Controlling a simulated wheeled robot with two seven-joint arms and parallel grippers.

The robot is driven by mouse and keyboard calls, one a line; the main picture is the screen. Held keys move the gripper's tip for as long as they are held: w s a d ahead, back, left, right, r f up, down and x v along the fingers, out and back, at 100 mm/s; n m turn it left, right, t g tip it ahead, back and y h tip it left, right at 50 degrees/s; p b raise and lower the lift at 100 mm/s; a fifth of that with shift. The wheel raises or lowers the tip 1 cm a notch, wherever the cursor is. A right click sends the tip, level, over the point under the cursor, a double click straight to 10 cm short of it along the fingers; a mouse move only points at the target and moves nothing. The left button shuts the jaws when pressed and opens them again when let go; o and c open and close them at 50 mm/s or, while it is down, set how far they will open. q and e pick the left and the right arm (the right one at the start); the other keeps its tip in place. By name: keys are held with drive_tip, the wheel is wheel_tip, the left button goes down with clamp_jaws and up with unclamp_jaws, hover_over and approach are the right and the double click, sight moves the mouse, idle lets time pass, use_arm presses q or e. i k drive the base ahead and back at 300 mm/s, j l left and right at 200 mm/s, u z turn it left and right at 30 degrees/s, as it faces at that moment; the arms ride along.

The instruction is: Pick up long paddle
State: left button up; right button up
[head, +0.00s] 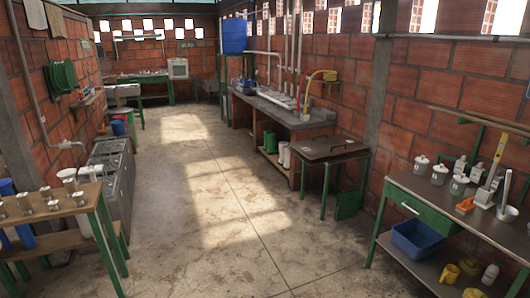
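A long, thin, pale wooden pole or board (470,119) runs along the right brick wall above the right workbench, with a green bracket below it. Its right end is cut off by the picture edge, and I cannot tell whether it is the long paddle. A yellow upright tool (497,158) with a pale lower part stands or leans at the back of the right workbench; its shape is too small to name surely. Neither of my grippers is in view.
The right workbench (430,200) has a green drawer, jars and a blue bin (417,238) below. A dark small table (333,150) and a sink counter (285,115) line the right wall. A wooden-topped stand (75,202) is at left. The concrete floor (215,200) between is clear.

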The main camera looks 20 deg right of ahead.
sight(516, 131)
drive_tip(key=i+l, duration=0.25)
drive_tip(key=i, duration=0.2)
drive_tip(key=i+l, duration=0.25)
drive_tip(key=i, duration=0.25)
drive_tip(key=i+l, duration=0.25)
drive_tip(key=i, duration=0.2)
